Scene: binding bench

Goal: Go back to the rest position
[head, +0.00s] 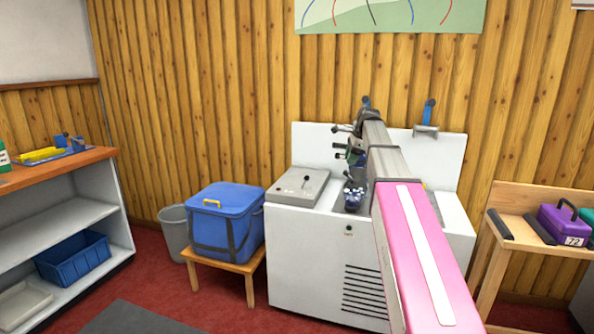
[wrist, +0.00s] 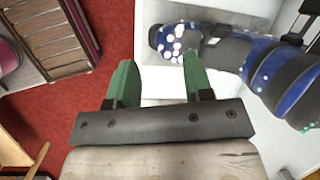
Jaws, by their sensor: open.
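My gripper (wrist: 160,80) is open, with its two green fingers apart and nothing between them in the wrist view. In the head view its green finger part (head: 352,153) shows small, above the white machine (head: 310,240). A dark and blue boot-like object (wrist: 245,62) with pale spots lies just beyond and to the right of the fingers. It also shows on the machine in the head view (head: 353,196), partly hidden by my arm. I cannot tell from the views how far the fingers are above it.
A blue cooler box (head: 225,222) stands on a small wooden stool left of the machine, with a grey bin (head: 175,232) beside it. A shelf unit (head: 60,220) is at left. A wooden bench (head: 520,205) with a purple case (head: 563,224) is at right. Red carpet covers the floor.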

